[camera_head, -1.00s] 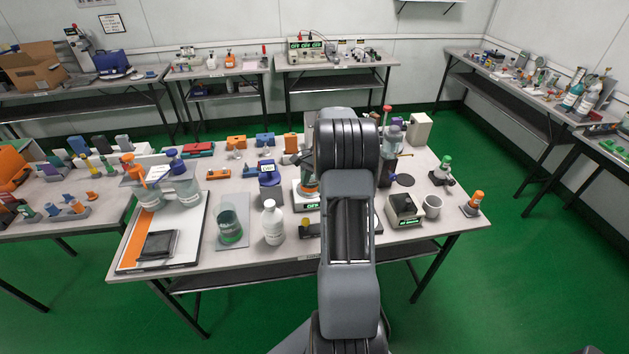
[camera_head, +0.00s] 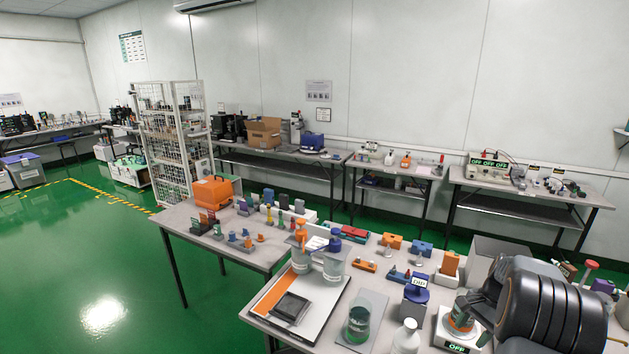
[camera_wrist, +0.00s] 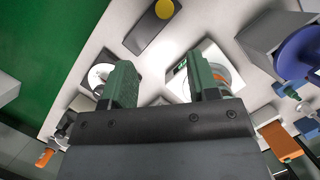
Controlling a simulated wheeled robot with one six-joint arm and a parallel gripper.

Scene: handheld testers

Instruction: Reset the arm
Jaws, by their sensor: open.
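My arm (camera_head: 555,305) fills the lower right of the head view, bent over the near workbench. My gripper (camera_wrist: 162,78) shows in the wrist view with two green fingers spread apart and nothing held between them. Pale benchtop shows in the gap. Behind the right finger is part of a glass vessel with an orange band (camera_wrist: 222,75). In the head view, a vessel with orange and green parts (camera_head: 461,322) stands on a white scale (camera_head: 445,340) that reads OFF, just left of my arm. The gripper's fingertips are not clear in the head view.
The near bench carries a beaker with green liquid (camera_head: 359,324), a white bottle (camera_head: 406,338), a clipboard (camera_head: 263,302) and orange and blue blocks. A dark block with a yellow button (camera_wrist: 164,10) lies ahead of the fingers. Green floor (camera_head: 100,260) is open at left.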

